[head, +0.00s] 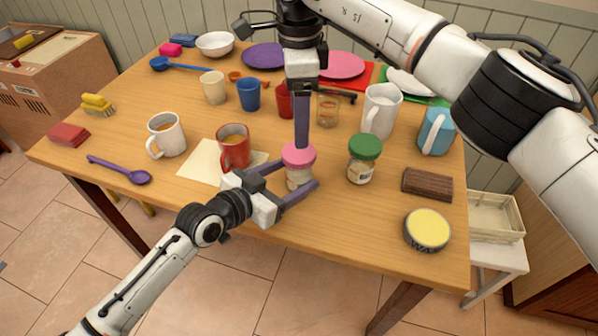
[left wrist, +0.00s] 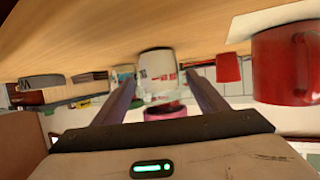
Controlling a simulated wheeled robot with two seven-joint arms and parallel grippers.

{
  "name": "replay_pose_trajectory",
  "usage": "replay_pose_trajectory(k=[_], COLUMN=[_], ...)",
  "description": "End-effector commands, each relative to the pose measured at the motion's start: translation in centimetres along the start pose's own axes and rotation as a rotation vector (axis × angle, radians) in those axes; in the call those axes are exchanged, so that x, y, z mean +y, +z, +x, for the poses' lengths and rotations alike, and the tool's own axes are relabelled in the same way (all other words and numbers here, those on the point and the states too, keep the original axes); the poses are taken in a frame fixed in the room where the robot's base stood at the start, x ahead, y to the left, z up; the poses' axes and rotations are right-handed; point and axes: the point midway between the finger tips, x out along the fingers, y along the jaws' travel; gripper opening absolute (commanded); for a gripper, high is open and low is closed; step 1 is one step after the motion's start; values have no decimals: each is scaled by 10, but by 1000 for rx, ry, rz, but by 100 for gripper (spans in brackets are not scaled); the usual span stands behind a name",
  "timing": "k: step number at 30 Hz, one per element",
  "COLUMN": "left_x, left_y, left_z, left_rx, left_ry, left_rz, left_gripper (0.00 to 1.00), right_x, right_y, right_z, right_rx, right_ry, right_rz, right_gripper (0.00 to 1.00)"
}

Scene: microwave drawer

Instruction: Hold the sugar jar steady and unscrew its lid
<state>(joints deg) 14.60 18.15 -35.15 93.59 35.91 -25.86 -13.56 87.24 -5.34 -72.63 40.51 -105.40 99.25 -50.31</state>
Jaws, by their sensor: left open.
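A glass jar with a pink lid (head: 298,155) stands upright near the table's front edge. I cannot read its label, so I cannot confirm that it is sugar. My left gripper (head: 300,173) is open, with its fingers on either side of this jar. In the left wrist view the jar (left wrist: 158,70) appears upside down between the fingers, with visible gaps. My right gripper (head: 301,145) points down from above, its fingertips at the pink lid. Its fingers are seen edge-on, so their opening and any contact are hidden. A green-lidded jar (head: 363,160) stands to the right.
A red mug (head: 233,147) stands close to the left gripper, on a paper sheet (head: 196,162). A white pitcher (head: 381,110), brown block (head: 427,185) and yellow-topped tin (head: 428,229) are to the right. The table's front edge is near. Some front table surface is bare.

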Motion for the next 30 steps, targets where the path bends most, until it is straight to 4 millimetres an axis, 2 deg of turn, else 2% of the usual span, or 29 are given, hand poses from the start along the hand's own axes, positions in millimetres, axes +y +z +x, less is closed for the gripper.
replay_pose_trajectory(k=[1, 6, 18, 30], left_x=[1, 0, 0, 0], left_y=[-1, -1, 0, 0], left_z=[8, 25, 31, 30], left_rx=[0, 1, 0, -1], left_ry=[1, 1, 1, 0], left_rz=[-1, -2, 0, 0], left_gripper=[67, 67, 65, 0], right_x=[0, 0, 0, 0], right_y=[0, 0, 0, 0], right_z=[0, 0, 0, 0], right_rx=[-1, -1, -1, -1], right_ry=[0, 0, 0, 0], right_rz=[0, 0, 0, 1], right_gripper=[71, 71, 71, 71])
